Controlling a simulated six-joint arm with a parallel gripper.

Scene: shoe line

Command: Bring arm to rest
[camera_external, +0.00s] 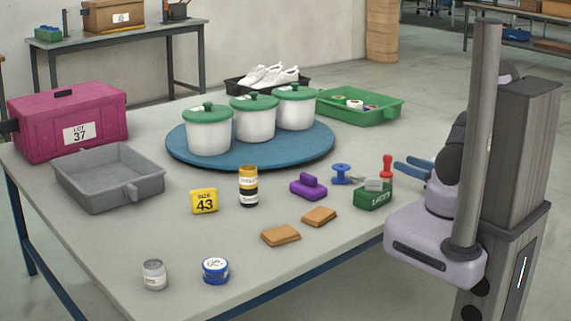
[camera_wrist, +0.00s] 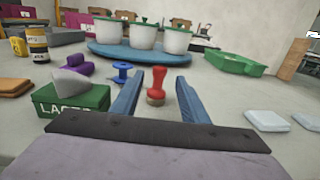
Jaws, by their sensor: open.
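My gripper (camera_external: 412,168) is at the right side of the table in the outside view, with its blue fingers pointing left over the table. In the wrist view my gripper (camera_wrist: 157,95) is open, its two blue fingers apart. A red stamp-like object (camera_wrist: 156,87) stands upright between or just beyond the fingers in that view; its depth is hard to tell. It also shows in the outside view (camera_external: 387,166), just left of the fingertips. A green box marked LACES (camera_external: 373,197) sits close by, and appears left of the fingers in the wrist view (camera_wrist: 70,98).
A blue round turntable (camera_external: 250,160) holds three white pots with green lids. A green tray (camera_external: 360,107), grey bin (camera_external: 108,178) and magenta box (camera_external: 70,125) stand around it. A blue spool (camera_external: 341,174), purple brush (camera_external: 308,187) and sponges (camera_external: 281,235) lie nearer.

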